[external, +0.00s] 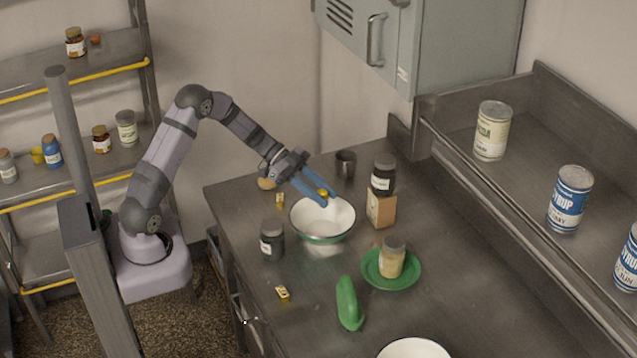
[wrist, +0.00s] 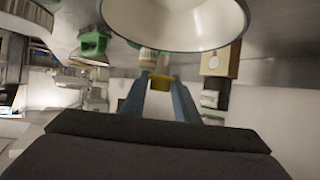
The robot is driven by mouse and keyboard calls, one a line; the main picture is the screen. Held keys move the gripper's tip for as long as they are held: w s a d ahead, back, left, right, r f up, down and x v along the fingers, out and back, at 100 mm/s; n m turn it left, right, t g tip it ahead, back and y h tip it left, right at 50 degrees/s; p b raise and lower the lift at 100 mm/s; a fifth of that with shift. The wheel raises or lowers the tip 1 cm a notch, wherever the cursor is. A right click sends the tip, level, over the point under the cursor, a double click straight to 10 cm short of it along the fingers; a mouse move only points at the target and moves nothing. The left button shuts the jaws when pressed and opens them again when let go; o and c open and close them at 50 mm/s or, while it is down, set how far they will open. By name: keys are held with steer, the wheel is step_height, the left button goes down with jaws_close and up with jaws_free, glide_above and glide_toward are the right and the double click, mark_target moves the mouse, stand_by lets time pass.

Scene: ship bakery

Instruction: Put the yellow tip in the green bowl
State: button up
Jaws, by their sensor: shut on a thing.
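My gripper (external: 325,199) has blue fingers and is shut on the small yellow tip (external: 322,192), which it holds above the bowl. In the wrist view the yellow tip (wrist: 160,82) sits between the two fingers of my gripper (wrist: 160,88). The green bowl (external: 323,222) is white inside with a green rim and stands on the metal counter, below the fingertips. It also shows at the top of the wrist view (wrist: 175,22). The fingers hide a part of its far rim.
A dark jar (external: 272,240) stands left of the bowl, and a box (external: 380,210) with another dark jar (external: 383,176) right of it. A green plate (external: 412,278) holds a pale jar (external: 391,260). A green tool (external: 348,303) and a second bowl (external: 414,349) are nearer the front.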

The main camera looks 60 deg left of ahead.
steer(key=shift+w+a+m+g+h, duration=0.15)
steer(key=shift+m+g+h, duration=0.15)
steer(key=shift+m+g, duration=0.2)
steer(key=p, duration=0.4)
glide_above(323, 232)
steer(key=shift+f, duration=4.25)
steer(key=shift+f+p, duration=0.35)
steer(key=shift+f, duration=0.35)
steer(key=shift+f+b, duration=0.15)
steer(key=shift+b, duration=0.15)
steer(key=o, duration=1)
